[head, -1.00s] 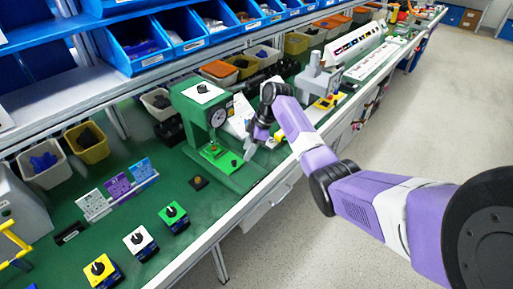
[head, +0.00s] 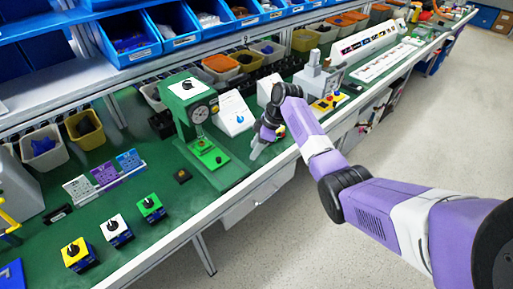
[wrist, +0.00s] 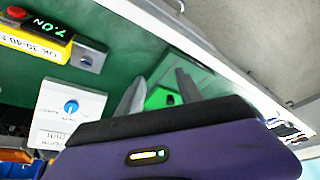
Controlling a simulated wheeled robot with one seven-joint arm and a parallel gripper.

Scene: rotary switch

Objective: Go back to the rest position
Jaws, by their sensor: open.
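Three rotary switch boxes with black knobs stand in a row on the green bench: yellow (head: 80,254), white (head: 116,230) and green (head: 151,208). A white box with a blue knob (head: 233,113) stands behind my gripper; it also shows in the wrist view (wrist: 70,108). My gripper (head: 256,151) is over the bench near its front edge, to the right of the green press and apart from the switch boxes. In the wrist view my gripper (wrist: 160,80) has its two grey fingers spread, with nothing visible between them.
The green press with a dial (head: 190,105) stands just left of my gripper. A grey machine with a yellow control panel (head: 328,102) is to the right. Bins line the back of the bench. The floor (head: 400,140) in front is clear.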

